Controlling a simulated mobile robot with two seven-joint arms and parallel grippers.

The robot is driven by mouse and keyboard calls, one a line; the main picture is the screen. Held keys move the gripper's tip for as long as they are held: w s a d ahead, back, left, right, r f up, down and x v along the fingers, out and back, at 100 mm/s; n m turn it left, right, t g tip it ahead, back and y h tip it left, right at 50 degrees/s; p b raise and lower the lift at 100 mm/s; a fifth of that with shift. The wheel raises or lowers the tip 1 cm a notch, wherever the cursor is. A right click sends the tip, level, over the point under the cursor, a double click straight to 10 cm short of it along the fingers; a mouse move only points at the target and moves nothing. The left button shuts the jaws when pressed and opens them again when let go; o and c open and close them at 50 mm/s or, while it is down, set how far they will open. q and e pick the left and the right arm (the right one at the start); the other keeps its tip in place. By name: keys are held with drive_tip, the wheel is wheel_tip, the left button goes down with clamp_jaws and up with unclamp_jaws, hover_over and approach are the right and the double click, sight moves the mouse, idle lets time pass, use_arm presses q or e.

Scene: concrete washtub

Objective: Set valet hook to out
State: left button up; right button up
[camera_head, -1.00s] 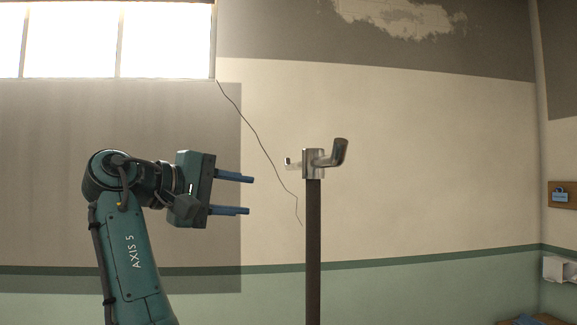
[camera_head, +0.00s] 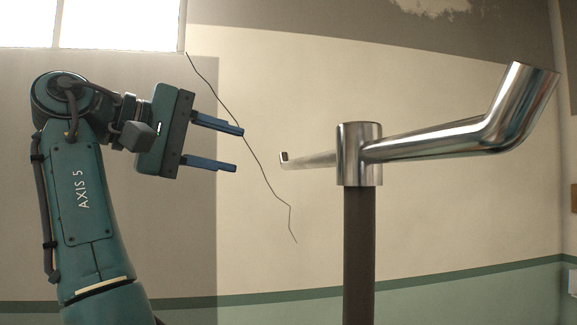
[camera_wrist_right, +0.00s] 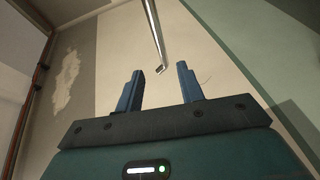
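The valet hook is a shiny metal fitting on top of a dark post (camera_head: 359,250). From its collar (camera_head: 359,154), a thick arm (camera_head: 450,138) reaches right and bends up at its end. A thinner arm (camera_head: 312,160) points left and away, with a small upturned tip. My right gripper (camera_head: 240,150) is open and empty, its blue fingers pointing right toward the thin arm's tip, with a gap in the picture. In the right wrist view, a metal bar (camera_wrist_right: 154,25) comes down from the top, its end appearing between the open fingers. My left gripper is not in view.
A pale wall (camera_head: 450,210) with a green band (camera_head: 470,282) and a thin dark crack stands behind. A bright window (camera_head: 120,22) is at the top left.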

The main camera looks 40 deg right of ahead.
sight(288, 163)
drive_tip(key=d, duration=0.4)
drive_tip(key=s+d+f, duration=0.1)
drive_tip(key=d, duration=0.3)
drive_tip(key=d+f+p, duration=0.1)
drive_tip(key=d, duration=0.3)
drive_tip(key=shift+s+d+f, duration=0.1)
drive_tip(key=shift+s+d, duration=0.1)
drive_tip(key=shift+s, duration=0.05)
clamp_jaws()
